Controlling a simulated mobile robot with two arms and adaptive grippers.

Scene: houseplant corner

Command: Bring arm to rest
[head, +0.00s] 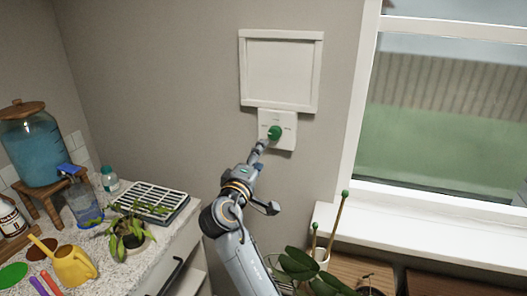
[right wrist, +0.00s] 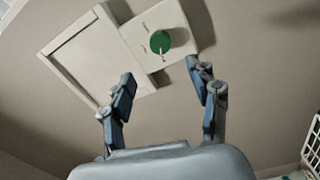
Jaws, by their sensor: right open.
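My right gripper (head: 267,177) is in front of the wall, below and left of a white control plate (head: 290,118) with a round green knob (head: 274,132). One finger overlaps the plate's lower left edge in the head view. In the right wrist view the two fingers of the gripper (right wrist: 162,76) are spread with nothing between them. The green knob (right wrist: 160,42) shows beyond the fingertips, apart from them, on the white plate (right wrist: 140,30). My left gripper is out of view.
A white framed panel (head: 281,70) is above the plate. A window (head: 450,110) with a white sill (head: 430,228) is at right. The counter at left holds a blue water dispenser (head: 33,145), a seed tray (head: 152,201), a potted plant (head: 130,236) and a yellow watering can (head: 73,266). Leafy plants are below.

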